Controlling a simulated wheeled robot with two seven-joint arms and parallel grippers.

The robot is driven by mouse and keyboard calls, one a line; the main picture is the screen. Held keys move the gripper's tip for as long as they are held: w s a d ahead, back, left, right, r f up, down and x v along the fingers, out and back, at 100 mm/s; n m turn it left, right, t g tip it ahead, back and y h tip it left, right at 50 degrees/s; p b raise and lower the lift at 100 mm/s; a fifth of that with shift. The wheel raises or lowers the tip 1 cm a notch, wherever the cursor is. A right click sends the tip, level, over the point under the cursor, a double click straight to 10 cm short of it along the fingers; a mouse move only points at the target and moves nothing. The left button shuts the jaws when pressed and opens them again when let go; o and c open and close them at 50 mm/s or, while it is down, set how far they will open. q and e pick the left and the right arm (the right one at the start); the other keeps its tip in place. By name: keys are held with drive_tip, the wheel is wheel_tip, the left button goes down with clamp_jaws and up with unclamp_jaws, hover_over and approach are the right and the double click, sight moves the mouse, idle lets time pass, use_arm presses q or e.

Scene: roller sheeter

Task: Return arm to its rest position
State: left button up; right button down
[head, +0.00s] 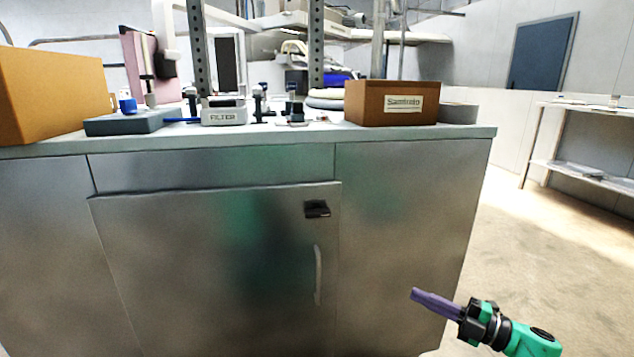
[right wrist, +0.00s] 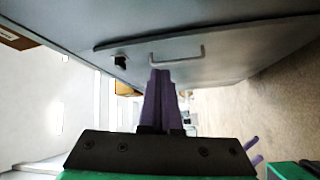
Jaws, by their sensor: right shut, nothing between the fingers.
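My right gripper (head: 415,293) is at the lower right of the head view, in front of the cabinet's right part. Its purple fingers point left and are shut with nothing between them. In the right wrist view its fingers (right wrist: 160,100) lie together, with the cabinet handle (right wrist: 177,57) beyond them. My left gripper (right wrist: 252,152) shows small at the lower right of the right wrist view; its two purple fingers are apart and nothing shows between them. It is outside the head view.
A grey metal cabinet (head: 220,260) with a door handle (head: 318,275) fills the middle. On its top stand an orange box (head: 50,95), a filter block (head: 224,112) and a brown labelled box (head: 390,103). Open floor (head: 540,235) lies to the right, with a shelf rack (head: 585,170) behind.

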drive_tip(key=s+a+f+m+t+h, duration=0.2)
drive_tip(key=s+a+f+m+t, duration=0.15)
drive_tip(key=a+f+m, duration=0.5)
drive_tip(key=s+a+f+m+g+h, duration=0.2)
drive_tip(key=s+a+f+m+h, duration=0.2)
drive_tip(key=s+f+m, duration=0.5)
drive_tip(key=s+a+f+m+g+h, duration=0.1)
drive_tip(key=s+a+f+m+h, duration=0.3)
drive_tip(key=s+m, duration=0.5)
use_arm(q)
drive_tip(key=s+a+r+g+y+p, duration=0.2)
drive_tip(key=s+a+g+p, duration=0.3)
drive_tip(key=s+a+p, duration=0.5)
drive_tip(key=s+a+r+g+y+p, duration=0.2)
drive_tip(key=s+a+p, duration=0.7)
drive_tip(key=p, duration=1.8)
drive_tip(key=s+g+y, duration=0.2)
drive_tip(key=g, duration=0.1)
drive_tip(key=shift+s+a+y, duration=0.35)
drive_tip(key=shift+s+y, duration=0.05)
use_arm(e)
drive_tip(key=s+d+r+n+g+h, duration=0.2)
drive_tip(key=s+d+g+h, duration=0.3)
drive_tip(key=s+d+g, duration=0.5)
drive_tip(key=s+d, duration=0.9)
drive_tip(key=s, duration=0.4)
drive_tip(key=shift+d+r+n+h, duration=0.15)
drive_tip(key=shift+d+n+h, duration=0.2)
drive_tip(key=shift+h, duration=0.05)
drive_tip(key=shift+s, duration=0.1)
